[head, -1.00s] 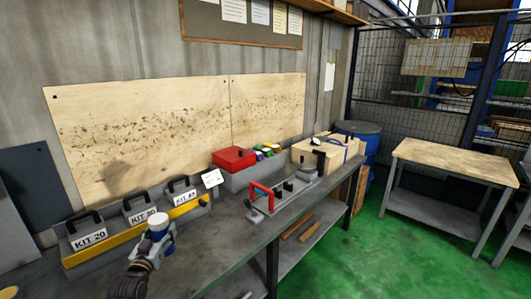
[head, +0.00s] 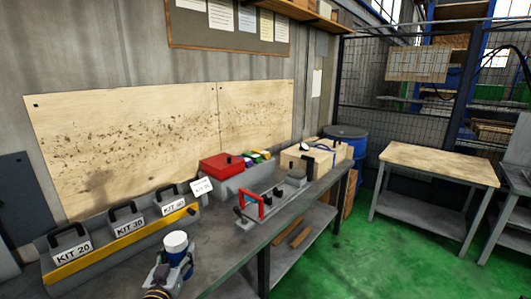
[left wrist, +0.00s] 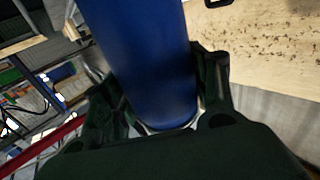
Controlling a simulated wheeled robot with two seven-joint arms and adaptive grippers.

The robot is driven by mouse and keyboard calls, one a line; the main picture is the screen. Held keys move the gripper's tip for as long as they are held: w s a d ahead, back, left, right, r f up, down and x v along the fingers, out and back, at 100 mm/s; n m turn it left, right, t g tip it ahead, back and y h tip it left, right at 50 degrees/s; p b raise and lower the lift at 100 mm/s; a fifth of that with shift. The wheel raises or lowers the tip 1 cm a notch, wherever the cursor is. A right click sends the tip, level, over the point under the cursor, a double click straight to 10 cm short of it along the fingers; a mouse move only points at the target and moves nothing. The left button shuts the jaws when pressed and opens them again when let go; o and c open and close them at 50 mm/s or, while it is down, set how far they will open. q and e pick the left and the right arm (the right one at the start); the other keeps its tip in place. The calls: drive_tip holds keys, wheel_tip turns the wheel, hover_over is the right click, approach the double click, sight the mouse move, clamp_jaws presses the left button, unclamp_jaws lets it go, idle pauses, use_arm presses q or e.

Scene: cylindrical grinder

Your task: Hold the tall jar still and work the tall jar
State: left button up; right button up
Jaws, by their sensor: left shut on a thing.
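The tall jar (head: 176,256) has a blue body and a white top, and stands upright near the front left of the workbench in the head view. My left gripper (head: 172,272) is shut on the jar, with its fingers around the body. In the left wrist view the jar's blue body (left wrist: 145,60) fills the middle, between the dark fingers of my left gripper (left wrist: 160,105). I cannot tell whether the jar's base touches the bench. My right gripper is not in view.
Grey kit boxes (head: 128,227) with black handles and a yellow rail stand behind the jar. A red-handled fixture (head: 250,207), a red box (head: 222,164) and a cardboard box (head: 315,155) stand farther right. The bench (head: 225,245) is bare right of the jar.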

sight(189, 277)
use_arm(q)
drive_tip(key=s+d+f, duration=0.1)
drive_tip(key=f, duration=0.1)
drive_tip(key=s+d+f, duration=0.2)
drive_tip(key=s+f, duration=0.1)
drive_tip(key=shift+d+f, duration=0.3)
drive_tip(key=shift+d, duration=0.1)
drive_tip(key=s+d+f, duration=0.1)
drive_tip(key=s+f, duration=0.4)
drive_tip(key=f, duration=0.2)
drive_tip(key=shift+s+d, duration=0.2)
drive_tip(key=shift+d+r, duration=0.1)
drive_tip(key=shift+d, duration=0.05)
drive_tip(key=d+r+m+g+h, duration=0.2)
drive_tip(key=d+r+m+h, duration=0.2)
drive_tip(key=d, duration=0.4)
drive_tip(key=w+d+r+m+g+h, duration=0.1)
drive_tip(key=d+r+m+g+h, duration=0.1)
drive_tip(key=d+r+m+h, duration=0.2)
drive_tip(key=shift+w+d+r+h, duration=0.2)
drive_tip(key=shift+d+r+h, duration=1.2)
drive_tip(key=shift+d+h, duration=0.45)
